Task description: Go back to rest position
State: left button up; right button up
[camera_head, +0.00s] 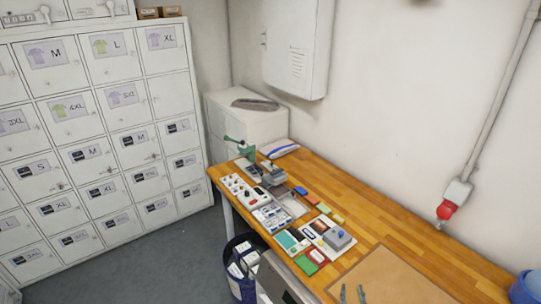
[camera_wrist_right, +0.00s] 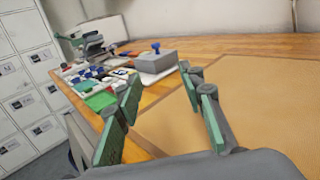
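My right gripper (camera_head: 352,292) shows at the bottom edge of the head view, above the tan mat (camera_head: 400,281) on the wooden table (camera_head: 375,222). In the right wrist view my right gripper (camera_wrist_right: 160,84) has its green-padded fingers apart, with nothing between them. The grey box with a blue knob (camera_head: 339,238) stands on the table beyond the gripper; it also shows in the wrist view (camera_wrist_right: 157,64). My left gripper is not in view.
A green press-like tool (camera_head: 247,149), small trays and colored blocks crowd the table's far left part. A dark blue bin (camera_head: 240,284) stands beside the table. White lockers (camera_head: 95,140) line the left; a blue container (camera_head: 527,289) is at the right. The mat is bare.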

jog(key=s+a+r+n+g+y, duration=0.15)
jog(key=s+a+n+y, duration=0.35)
jog(key=n, duration=0.6)
jog(key=s+a+r+n+g+y, duration=0.1)
jog(key=s+a+n+g+y, duration=0.1)
jog(key=a+n+y, duration=0.65)
jog(key=s+d+f+n+g+h, duration=0.3)
jog(key=s+f+n, duration=0.1)
jog(key=s+n, duration=0.25)
jog(key=s+d+f+n+g+h, duration=0.4)
jog(key=s+n, duration=0.2)
jog(key=n, duration=0.2)
jog(key=s+d+n+g+h, duration=0.3)
jog(key=s+d+g+h, duration=0.15)
jog(key=s+d, duration=0.65)
notch_tip(320, 180, down, 33)
jog(key=s+a+b, duration=0.1)
jog(key=s+b, duration=0.1)
jog(key=b, duration=0.3)
pick_arm(q)
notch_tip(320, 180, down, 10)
jog(key=b, duration=0.4)
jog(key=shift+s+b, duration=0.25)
jog(key=shift+b, duration=0.15)
pick_arm(e)
jog(key=s+f+n+g, duration=0.1)
jog(key=s+f+g, duration=0.1)
jog(key=s+f, duration=1.8)
notch_tip(320, 180, down, 4)
jog(key=shift+f, duration=0.1)
